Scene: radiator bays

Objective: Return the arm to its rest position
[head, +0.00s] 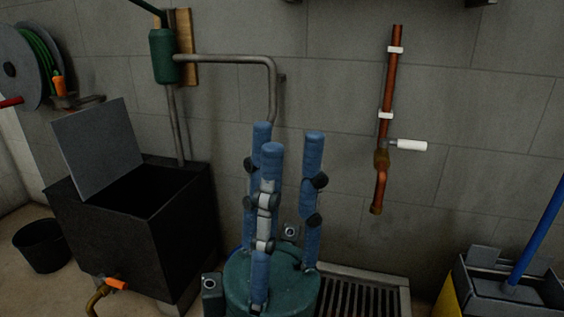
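My own arms show as upright blue padded links with dark joints, in the lower middle of the head view above my round green base. One link in the middle has grey sections between its blue parts. The arms stand close together and overlap, and none reaches out to the wall or the tank. I cannot make out the fingers of my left gripper among these links. I do not see my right gripper. I see nothing held.
A black tank (184,236) with a tilted grey lid (97,148) stands left, an orange-handled tap (116,284) at its front. A black bucket (43,246) is beside it. A copper pipe (390,75) with a white-handled valve (408,145) is on the wall. A floor grate (362,295) lies right of centre.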

